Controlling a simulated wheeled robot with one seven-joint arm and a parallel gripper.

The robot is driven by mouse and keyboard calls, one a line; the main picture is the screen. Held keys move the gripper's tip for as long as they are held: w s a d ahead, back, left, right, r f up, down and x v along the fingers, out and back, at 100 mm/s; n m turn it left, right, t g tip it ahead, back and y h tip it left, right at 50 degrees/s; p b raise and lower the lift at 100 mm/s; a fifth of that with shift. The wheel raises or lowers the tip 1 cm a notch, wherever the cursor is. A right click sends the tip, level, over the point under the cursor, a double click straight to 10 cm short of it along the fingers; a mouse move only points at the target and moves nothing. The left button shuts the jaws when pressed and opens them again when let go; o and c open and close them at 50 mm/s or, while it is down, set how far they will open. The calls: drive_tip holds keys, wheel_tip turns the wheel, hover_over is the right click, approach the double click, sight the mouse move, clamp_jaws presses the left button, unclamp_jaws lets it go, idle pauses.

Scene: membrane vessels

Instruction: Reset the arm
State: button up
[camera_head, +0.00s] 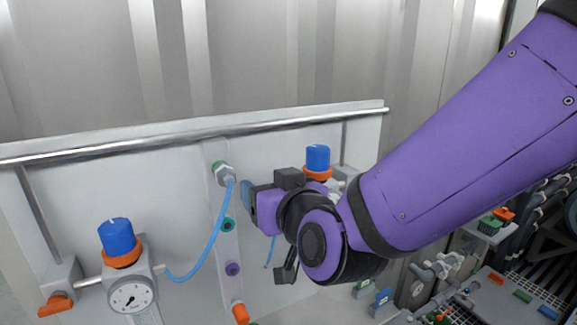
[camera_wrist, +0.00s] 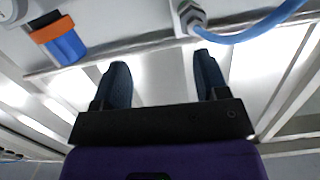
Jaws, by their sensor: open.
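My purple arm comes in from the right in the head view and ends at my gripper (camera_head: 248,198) in front of the white panel (camera_head: 90,190). In the wrist view my gripper (camera_wrist: 163,76) shows two dark blue fingers spread apart with nothing between them. In the head view its tips are beside the blue hose (camera_head: 212,240) and its metal fitting (camera_head: 224,173); I cannot tell the exact gap. The arm hides part of the panel's right side.
A blue-capped regulator (camera_head: 118,240) with a gauge (camera_head: 131,296) stands at left, and another blue cap (camera_head: 317,157) is just behind my wrist. A metal rail (camera_head: 130,147) runs along the panel top. Pipes and valves (camera_head: 445,265) crowd the lower right.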

drive_tip(key=w+d+r+m+g+h, duration=0.1)
drive_tip(key=w+d+r+g+h, duration=0.15)
drive_tip(key=d, duration=0.85)
drive_tip(key=s+d+m+g+h, duration=0.2)
drive_tip(key=s+d, duration=0.5)
drive_tip(key=d, duration=0.5)
drive_tip(key=s+d+m+g+h, duration=0.2)
drive_tip(key=s+d+g+h, duration=0.2)
drive_tip(key=s+d, duration=0.4)
drive_tip(key=d, duration=0.5)
drive_tip(key=shift+s+m, duration=0.2)
drive_tip(key=shift+m, duration=0.2)
